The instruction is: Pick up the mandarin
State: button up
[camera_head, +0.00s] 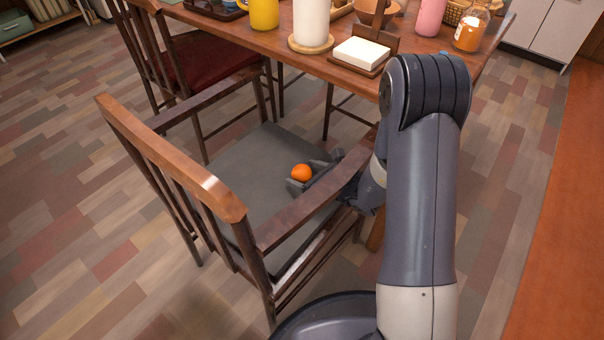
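The mandarin (301,172) is a small bright orange fruit over the dark grey seat of the wooden armchair. My gripper (303,177) reaches in from the right, past the chair's near armrest, low over the seat. Its two dark fingers are apart, one on the near side of the mandarin and one on the far side. The near finger hides the bottom of the fruit. I cannot tell whether the fingers touch it, or whether it rests on the seat.
The armchair (236,187) has a slatted back at left and wooden armrests close to my gripper. The dining table (283,38) behind bears a yellow mug (264,14), a white cylinder (311,22) and a jar (470,31). Another chair (205,58) stands behind. Floor at left is clear.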

jog(key=c, duration=1)
jog(key=shift+o, duration=0.2)
jog(key=shift+r, duration=0.2)
jog(key=shift+r+p, duration=0.2)
jog(key=shift+p, duration=0.25)
jog(key=s+d+p, duration=0.3)
jog(key=s+d, duration=0.9)
jog(key=d, duration=0.1)
jog(key=shift+s+d, duration=0.15)
